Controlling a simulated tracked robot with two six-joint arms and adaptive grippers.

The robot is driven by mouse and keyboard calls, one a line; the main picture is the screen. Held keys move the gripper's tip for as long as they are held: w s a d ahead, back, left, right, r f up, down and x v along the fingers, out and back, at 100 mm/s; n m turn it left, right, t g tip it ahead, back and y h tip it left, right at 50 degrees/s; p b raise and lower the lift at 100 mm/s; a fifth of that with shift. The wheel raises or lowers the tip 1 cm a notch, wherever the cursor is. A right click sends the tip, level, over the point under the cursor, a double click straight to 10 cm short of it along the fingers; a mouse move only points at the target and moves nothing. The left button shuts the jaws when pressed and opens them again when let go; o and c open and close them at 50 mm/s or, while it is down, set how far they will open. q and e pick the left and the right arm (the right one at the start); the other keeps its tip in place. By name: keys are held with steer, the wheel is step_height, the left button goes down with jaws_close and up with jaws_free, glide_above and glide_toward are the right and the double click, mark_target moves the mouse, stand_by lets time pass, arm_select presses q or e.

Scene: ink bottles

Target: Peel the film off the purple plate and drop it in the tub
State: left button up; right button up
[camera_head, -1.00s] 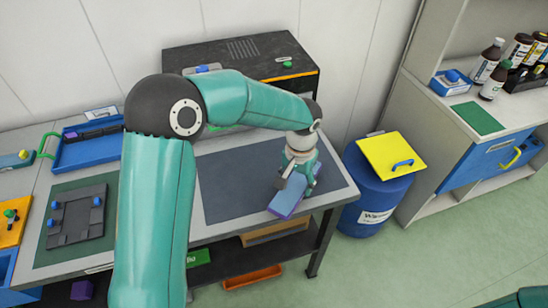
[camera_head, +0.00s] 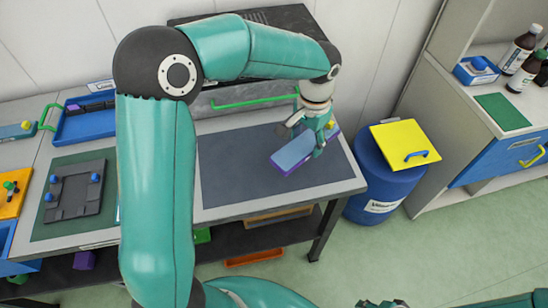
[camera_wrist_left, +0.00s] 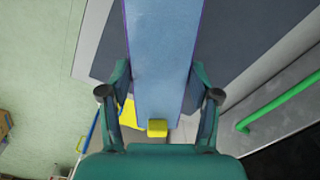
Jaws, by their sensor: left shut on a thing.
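The purple plate (camera_head: 284,171) carries a pale blue film (camera_head: 295,150) on its upper face. In the left wrist view the film (camera_wrist_left: 158,60) fills the plate's width, with thin purple edges beside it. A yellow tab (camera_wrist_left: 157,128) is at the plate's near end. My left gripper (camera_head: 318,136) is shut on the purple plate, with a finger on each side near the tab (camera_head: 331,125). The plate is over the dark mat; I cannot tell how high. The blue tub (camera_head: 384,185) stands right of the bench, with a yellow lid (camera_head: 405,145) over its top. My right gripper (camera_head: 380,303) barely shows at the bottom edge.
The dark mat (camera_head: 235,170) is otherwise clear. A dark machine with a green bar (camera_head: 255,101) stands behind it. At left are a blue tray (camera_head: 85,150) and a black fixture (camera_head: 75,195). A counter with bottles (camera_head: 525,75) is at right.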

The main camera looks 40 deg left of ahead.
mark_target(277, 164)
arm_select(q)
steer(key=s+a+r+m+b, duration=0.2)
steer(key=s+r+m, duration=0.1)
steer(key=r, duration=0.3)
steer(key=s+a+r+m+b, duration=0.1)
steer(key=s+a+r+m, duration=0.2)
steer(key=r, duration=0.3)
steer(key=f, duration=0.6)
steer(key=f+b, duration=0.1)
steer(key=f, duration=1.2)
steer(key=shift+d+f+b, duration=0.1)
steer(key=shift+d+b, duration=0.15)
steer(key=shift+b, duration=0.1)
steer(key=shift+s, duration=0.1)
steer(key=o, duration=1.3)
step_height(277, 164, up, 12)
steer(key=shift+r+p, duration=0.1)
steer(key=shift+p, duration=0.4)
